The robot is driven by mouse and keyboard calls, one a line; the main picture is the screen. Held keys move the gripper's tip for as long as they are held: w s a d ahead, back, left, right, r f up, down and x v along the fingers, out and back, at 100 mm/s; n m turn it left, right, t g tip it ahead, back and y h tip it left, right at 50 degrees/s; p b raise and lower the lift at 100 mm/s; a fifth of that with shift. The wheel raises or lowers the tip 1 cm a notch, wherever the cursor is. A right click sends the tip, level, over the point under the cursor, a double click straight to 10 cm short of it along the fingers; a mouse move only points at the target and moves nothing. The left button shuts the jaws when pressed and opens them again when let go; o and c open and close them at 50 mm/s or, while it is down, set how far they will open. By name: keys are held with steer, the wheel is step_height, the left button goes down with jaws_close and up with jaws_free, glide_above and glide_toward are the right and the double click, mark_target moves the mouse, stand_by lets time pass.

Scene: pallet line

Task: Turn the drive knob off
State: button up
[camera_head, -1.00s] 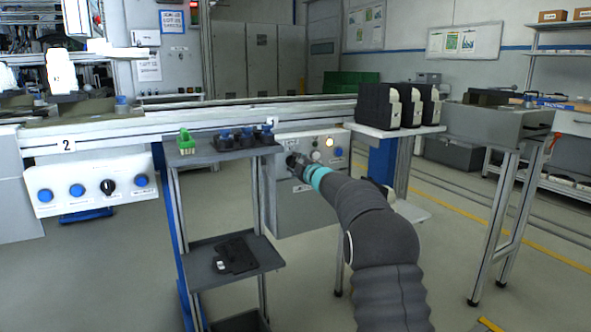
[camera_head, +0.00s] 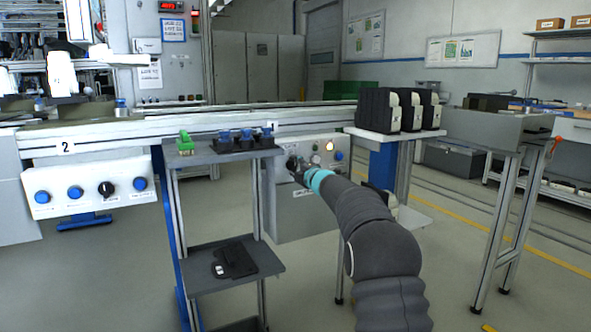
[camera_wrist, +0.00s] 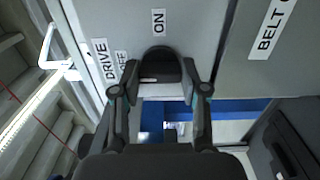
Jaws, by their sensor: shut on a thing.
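The drive knob (camera_wrist: 158,66) is a black rounded knob on a grey panel, in the wrist view. The DRIVE label (camera_wrist: 104,61) and the OFF label (camera_wrist: 122,62) are to its left, and the ON label (camera_wrist: 158,22) is above it. My gripper (camera_wrist: 159,82) is shut on the knob, with one finger on each side. The knob's pointer mark cannot be made out. In the head view, my gripper (camera_head: 296,166) is at the left part of the grey control box (camera_head: 306,218), and the knob is mostly hidden.
A BELT label (camera_wrist: 270,30) is on the panel's right. A grey shelf cart (camera_head: 215,155) stands left of my arm, and a table with black cases (camera_head: 378,108) stands right.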

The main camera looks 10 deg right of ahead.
steer(key=o, duration=1.1)
steer(key=shift+o, duration=0.2)
steer(key=v, duration=1.2)
